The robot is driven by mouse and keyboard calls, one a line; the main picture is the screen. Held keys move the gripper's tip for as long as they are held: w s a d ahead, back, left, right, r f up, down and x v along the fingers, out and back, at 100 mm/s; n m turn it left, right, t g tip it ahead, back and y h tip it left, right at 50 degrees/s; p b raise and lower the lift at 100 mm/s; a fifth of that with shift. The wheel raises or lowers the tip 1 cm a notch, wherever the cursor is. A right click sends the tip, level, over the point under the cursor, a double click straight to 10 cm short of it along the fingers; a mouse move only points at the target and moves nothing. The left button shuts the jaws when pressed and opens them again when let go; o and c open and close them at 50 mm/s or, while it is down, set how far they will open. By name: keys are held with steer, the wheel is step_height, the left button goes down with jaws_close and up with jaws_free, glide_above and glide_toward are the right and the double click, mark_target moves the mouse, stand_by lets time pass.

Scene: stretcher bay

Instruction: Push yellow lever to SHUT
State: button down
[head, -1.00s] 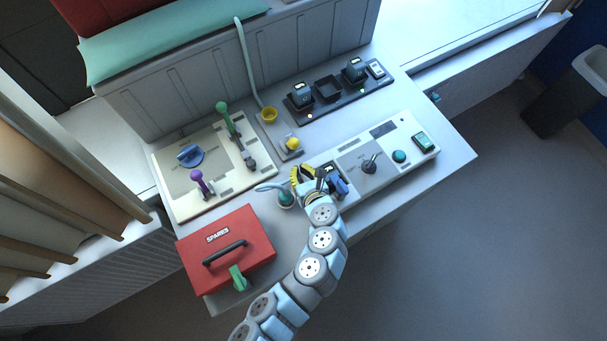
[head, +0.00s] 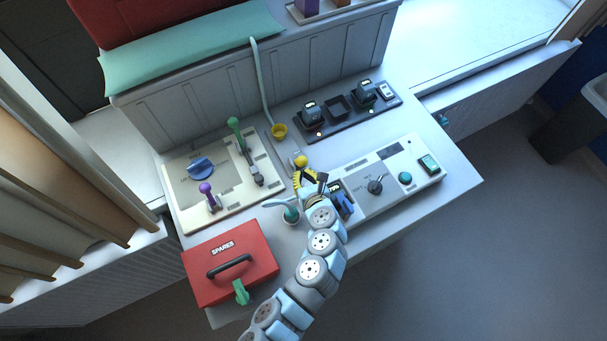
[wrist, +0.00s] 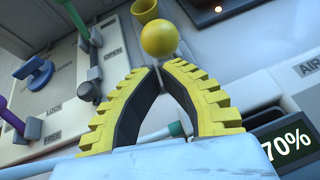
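The yellow lever shows as a round yellow knob (head: 301,160) on a small plate in mid-bench, below the yellow cup. In the wrist view the knob (wrist: 159,40) is just past my fingertips, near the centre top. My gripper (head: 305,175), with yellow ribbed fingers, is right below the knob in the head view. In the wrist view its fingertips (wrist: 158,69) are drawn together with only a narrow gap. I see no clear grasp on the knob, and cannot tell whether the tips touch it. The lever's lower part and its SHUT mark are hidden or unreadable.
Left stands a cream panel (head: 181,217) with green, purple and blue handles. A red SPARES box (head: 207,288) is in front. A teal-topped handle (head: 291,214) and a grey control console (head: 360,207) flank my arm. A yellow cup (head: 279,131) with a hose is behind.

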steer(key=shift+w+a+r, duration=0.1)
steer(key=shift+w+r, duration=0.05)
steer(key=shift+r, duration=0.1)
